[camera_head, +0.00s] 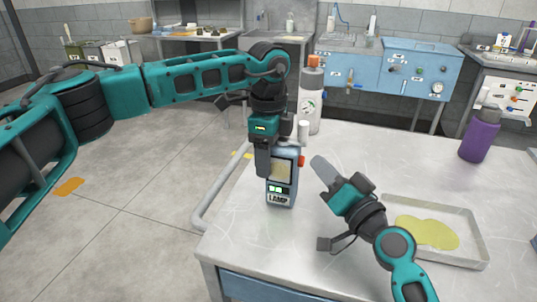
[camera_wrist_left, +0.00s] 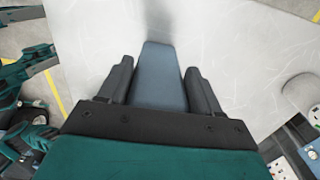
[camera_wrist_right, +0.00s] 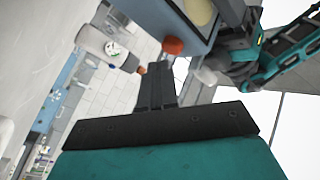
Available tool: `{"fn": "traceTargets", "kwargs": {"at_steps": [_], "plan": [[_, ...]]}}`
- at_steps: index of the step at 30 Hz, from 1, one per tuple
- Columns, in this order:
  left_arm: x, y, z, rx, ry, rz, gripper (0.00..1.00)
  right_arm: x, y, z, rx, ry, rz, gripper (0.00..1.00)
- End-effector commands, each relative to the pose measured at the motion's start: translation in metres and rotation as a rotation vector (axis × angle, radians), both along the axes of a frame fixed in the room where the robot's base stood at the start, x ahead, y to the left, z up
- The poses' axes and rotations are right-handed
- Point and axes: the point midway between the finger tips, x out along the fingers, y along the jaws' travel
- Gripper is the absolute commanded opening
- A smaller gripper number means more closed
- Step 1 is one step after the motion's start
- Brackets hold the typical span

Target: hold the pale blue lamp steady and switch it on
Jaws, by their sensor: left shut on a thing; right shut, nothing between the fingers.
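The pale blue lamp (camera_head: 282,194), labelled LAMP, stands upright near the table's left edge. It has a pale yellowish panel, small bright green marks below it and a red-orange button (camera_head: 301,160) on its right side. My left gripper (camera_head: 263,165) is shut on the lamp from above; the left wrist view shows the lamp's blue body (camera_wrist_left: 160,75) between its fingers. My right gripper (camera_head: 320,165) is shut and empty, just right of the button and apart from it in the head view. In the right wrist view its fingertips (camera_wrist_right: 157,75) are just below the button (camera_wrist_right: 172,46).
A white bottle with an orange cap (camera_head: 311,100) stands behind the lamp. A shallow tray (camera_head: 475,245) with a yellow puddle (camera_head: 428,232) lies at the right, under my right arm. A purple bottle (camera_head: 480,135) stands at the back right. The table (camera_head: 245,240) is clear in front of the lamp.

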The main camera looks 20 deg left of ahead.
Motion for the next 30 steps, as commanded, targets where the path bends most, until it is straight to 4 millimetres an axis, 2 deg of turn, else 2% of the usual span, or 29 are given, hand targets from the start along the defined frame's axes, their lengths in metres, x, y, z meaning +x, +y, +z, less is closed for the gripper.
{"fn": "traceTargets", "kwargs": {"at_steps": [30], "plan": [[0.000,-0.001,0.001,-0.001,-0.001,-0.001,0.17,0.000,0.011,0.000,0.000,0.001,0.002,0.00]]}}
